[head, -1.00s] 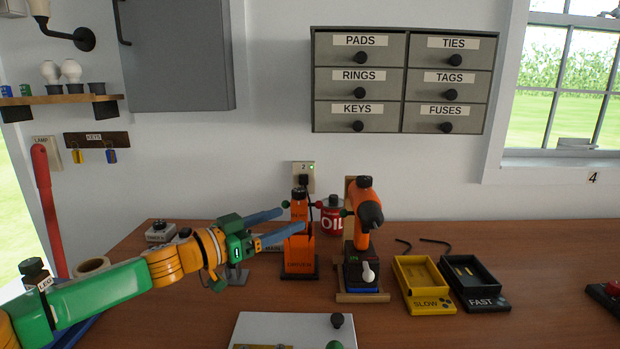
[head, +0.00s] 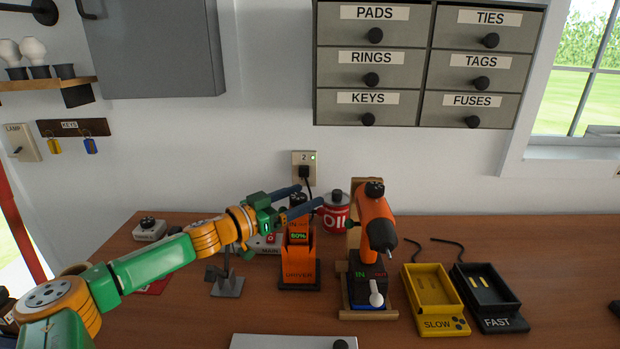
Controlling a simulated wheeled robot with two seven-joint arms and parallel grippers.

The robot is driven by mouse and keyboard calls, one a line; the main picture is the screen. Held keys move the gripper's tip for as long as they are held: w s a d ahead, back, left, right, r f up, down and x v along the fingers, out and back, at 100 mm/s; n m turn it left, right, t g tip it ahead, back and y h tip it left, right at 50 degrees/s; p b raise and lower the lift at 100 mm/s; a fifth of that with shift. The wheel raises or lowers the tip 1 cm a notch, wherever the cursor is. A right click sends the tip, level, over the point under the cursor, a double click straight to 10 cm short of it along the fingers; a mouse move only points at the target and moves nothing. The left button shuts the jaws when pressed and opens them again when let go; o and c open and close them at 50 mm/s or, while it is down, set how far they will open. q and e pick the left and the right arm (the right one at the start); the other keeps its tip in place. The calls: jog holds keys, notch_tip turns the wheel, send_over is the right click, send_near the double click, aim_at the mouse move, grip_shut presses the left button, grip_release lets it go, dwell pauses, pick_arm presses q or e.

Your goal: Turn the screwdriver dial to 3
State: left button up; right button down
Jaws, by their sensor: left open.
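An orange holder marked DRIVER (head: 299,268) stands on the bench with a lit display reading 60%. A black round top (head: 298,200) shows just above it, probably the screwdriver's dial end; its markings are too small to read and my fingers partly cover it. My left gripper (head: 311,196) is open, its two blue fingers pointing right at the height of this black top. I cannot tell whether they touch it. An orange drill-shaped tool (head: 376,218) with a black knob on top sits upright in a wooden stand to the right. My right gripper is out of view.
A red oil can (head: 336,214) stands behind, between the holder and the drill. Yellow SLOW (head: 433,291) and black FAST (head: 486,290) trays lie to the right. A small metal stand (head: 228,283) is below my left arm. A wall outlet (head: 304,168) with a plug is behind.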

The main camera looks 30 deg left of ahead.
aim_at(299, 194)
pick_arm(q)
jog(key=shift+p+x, duration=0.5)
jog(key=shift+x, duration=0.9)
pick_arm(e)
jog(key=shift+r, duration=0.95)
